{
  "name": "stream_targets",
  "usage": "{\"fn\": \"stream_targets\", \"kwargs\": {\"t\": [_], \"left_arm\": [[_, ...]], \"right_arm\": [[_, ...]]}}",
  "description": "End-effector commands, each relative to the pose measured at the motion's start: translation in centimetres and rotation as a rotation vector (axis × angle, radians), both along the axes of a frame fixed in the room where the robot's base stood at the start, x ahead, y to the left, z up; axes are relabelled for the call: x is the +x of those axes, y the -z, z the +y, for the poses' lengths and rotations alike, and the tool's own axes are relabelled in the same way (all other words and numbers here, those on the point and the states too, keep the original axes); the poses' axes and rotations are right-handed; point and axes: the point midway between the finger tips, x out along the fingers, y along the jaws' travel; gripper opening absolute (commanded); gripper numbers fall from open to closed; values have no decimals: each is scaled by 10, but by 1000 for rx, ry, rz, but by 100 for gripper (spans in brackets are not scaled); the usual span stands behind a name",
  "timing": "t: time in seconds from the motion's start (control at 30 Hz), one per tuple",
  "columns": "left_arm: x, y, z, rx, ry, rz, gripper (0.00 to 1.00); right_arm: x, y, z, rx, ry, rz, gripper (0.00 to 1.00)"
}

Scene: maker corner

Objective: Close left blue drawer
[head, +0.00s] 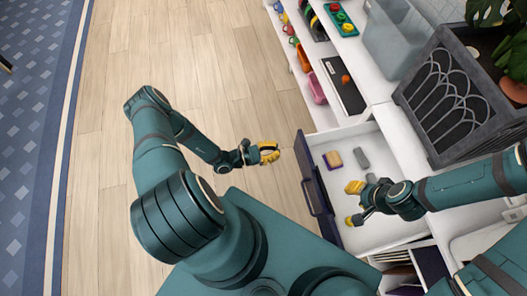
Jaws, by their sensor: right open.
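The blue drawer (315,182) is pulled out of the white cabinet, with its dark blue front and handle facing left. Its white inside shows, holding a small yellow and purple block (332,160) and a grey block (361,159). My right gripper (352,204) has its yellow fingers spread and looks empty. It is over the drawer's inside, behind the front panel; I cannot tell whether it touches the drawer. My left gripper (270,152) is over the floor, left of the drawer front and apart from it. Its fingers are too small to judge.
White shelving (297,45) with colourful items runs along the upper right. A dark planter (450,100) with a plant stands right of the drawer. The wooden floor to the left is clear.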

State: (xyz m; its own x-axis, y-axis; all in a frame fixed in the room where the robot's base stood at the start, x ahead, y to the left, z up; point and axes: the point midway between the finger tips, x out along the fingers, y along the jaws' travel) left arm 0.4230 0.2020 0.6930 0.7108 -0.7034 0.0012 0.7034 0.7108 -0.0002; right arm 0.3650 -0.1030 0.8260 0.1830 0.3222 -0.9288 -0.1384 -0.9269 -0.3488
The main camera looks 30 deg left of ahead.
Motion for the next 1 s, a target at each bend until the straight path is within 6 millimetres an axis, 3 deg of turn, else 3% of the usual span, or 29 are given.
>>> {"fn": "stream_targets", "kwargs": {"t": [0.2, 0.4, 1.0], "left_arm": [[27, 0, -29, 1, 3, -1, 0], [42, 0, -42, 1, 2, -1, 0], [46, 0, -45, 1, 1, 0, 0]], "right_arm": [[0, -1, 0, 0, 0, -1, 39], [0, -1, 0, 0, 0, -1, 39], [0, -1, 0, 0, 0, -1, 39]]}}
